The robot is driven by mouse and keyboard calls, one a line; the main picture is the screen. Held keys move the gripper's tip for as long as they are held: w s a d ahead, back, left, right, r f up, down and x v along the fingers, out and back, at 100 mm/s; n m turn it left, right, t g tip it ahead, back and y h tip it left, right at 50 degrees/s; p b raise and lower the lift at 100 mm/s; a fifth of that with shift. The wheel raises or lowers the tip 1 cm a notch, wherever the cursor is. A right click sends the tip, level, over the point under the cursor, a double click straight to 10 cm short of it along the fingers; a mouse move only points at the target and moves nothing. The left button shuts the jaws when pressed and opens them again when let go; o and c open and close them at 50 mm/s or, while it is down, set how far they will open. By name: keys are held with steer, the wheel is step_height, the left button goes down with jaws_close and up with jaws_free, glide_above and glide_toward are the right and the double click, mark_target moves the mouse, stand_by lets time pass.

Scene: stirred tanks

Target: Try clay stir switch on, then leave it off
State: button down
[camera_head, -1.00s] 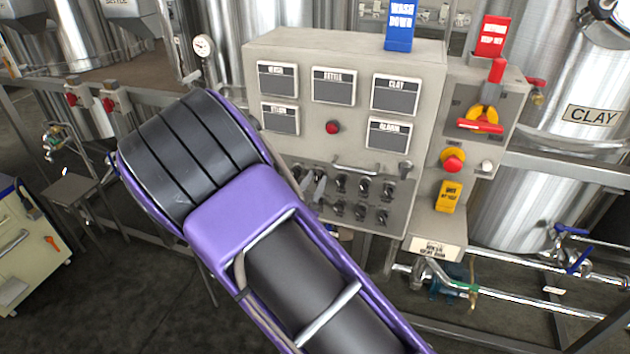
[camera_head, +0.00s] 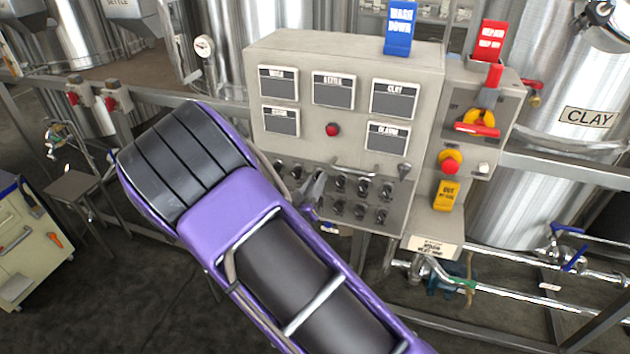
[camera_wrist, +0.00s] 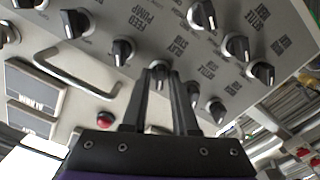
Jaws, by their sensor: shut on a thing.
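The grey control panel (camera_head: 285,55) carries two rows of black rotary switches (camera_head: 361,186) on its lower face. My gripper (camera_head: 314,188) is at the left part of these rows, partly hidden by my purple arm. In the wrist view my gripper (camera_wrist: 160,85) has its two dark fingers closed on a rotary switch knob (camera_wrist: 159,71), which shows between the tips. A CLAY display (camera_head: 395,98) is on the panel's upper right, and a tank with a CLAY sign (camera_head: 590,116) stands at the right.
A bar handle (camera_wrist: 75,75) sticks out beside the switches, and neighbouring knobs (camera_wrist: 122,50) stand close to my fingers. A red-handled isolator (camera_head: 478,129) and a red mushroom button (camera_head: 449,162) are right of the panel. Pipes (camera_head: 520,284) run below at the right.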

stand_by(0.4)
steer(key=c, duration=0.9)
jaws_free()
steer(key=v, duration=1.7)
steer(key=shift+s+r, duration=0.1)
steer(key=shift+s, duration=0.15)
steer(key=shift+w, duration=0.1)
